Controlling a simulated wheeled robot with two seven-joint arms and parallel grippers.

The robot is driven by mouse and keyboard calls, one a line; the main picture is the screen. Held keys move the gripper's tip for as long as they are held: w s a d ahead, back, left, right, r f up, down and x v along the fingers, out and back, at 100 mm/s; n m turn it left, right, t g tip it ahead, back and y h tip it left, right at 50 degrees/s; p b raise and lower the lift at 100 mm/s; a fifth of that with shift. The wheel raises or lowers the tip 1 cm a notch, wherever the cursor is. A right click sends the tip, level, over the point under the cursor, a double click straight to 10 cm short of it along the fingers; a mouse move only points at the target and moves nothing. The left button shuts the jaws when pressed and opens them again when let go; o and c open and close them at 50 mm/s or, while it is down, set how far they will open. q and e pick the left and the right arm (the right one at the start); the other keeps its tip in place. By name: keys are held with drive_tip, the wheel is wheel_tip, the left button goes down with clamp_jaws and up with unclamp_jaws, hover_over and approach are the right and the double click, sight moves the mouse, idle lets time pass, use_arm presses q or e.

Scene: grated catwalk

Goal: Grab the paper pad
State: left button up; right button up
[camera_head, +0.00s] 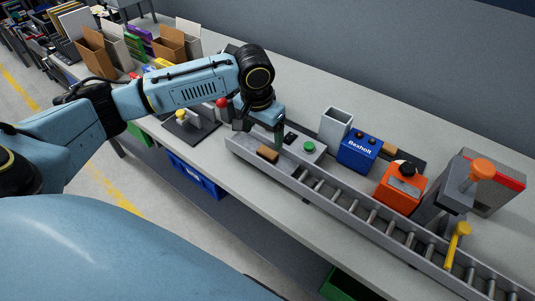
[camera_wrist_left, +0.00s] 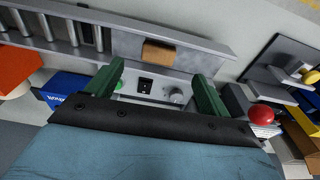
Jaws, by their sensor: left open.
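I cannot pick out the paper pad for certain. A small white layered block under a red ball-shaped knob (camera_wrist_left: 261,115) in the left wrist view may be paper, but it is mostly cut off by my gripper. My left gripper (camera_wrist_left: 160,88) is open, its two green fingers apart with nothing held between them. In the head view the left gripper (camera_head: 271,128) points down over the grey control box (camera_head: 312,153) at the conveyor's end. Beyond the fingers in the wrist view lies a brown block (camera_wrist_left: 159,53) on the conveyor's end. My right gripper is not in view.
The roller conveyor (camera_head: 345,198) runs toward the lower right. A blue Baxholt box (camera_head: 357,153), a grey open bin (camera_head: 335,124) and an orange container (camera_head: 399,187) stand behind it. A grey stand with a yellow knob (camera_head: 190,122) is left of the gripper. Cardboard boxes (camera_head: 95,52) stand farther left.

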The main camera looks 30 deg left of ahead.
sight(267, 152)
use_arm(q)
drive_tip(key=f, duration=0.2)
drive_tip(key=w+f, duration=0.1)
drive_tip(key=f, duration=0.5)
drive_tip(key=shift+w+d+b, duration=0.15)
drive_tip(key=shift+w+b, duration=0.2)
drive_tip(key=shift+w, duration=0.05)
drive_tip(key=shift+r, duration=0.1)
drive_tip(key=c, duration=1.1)
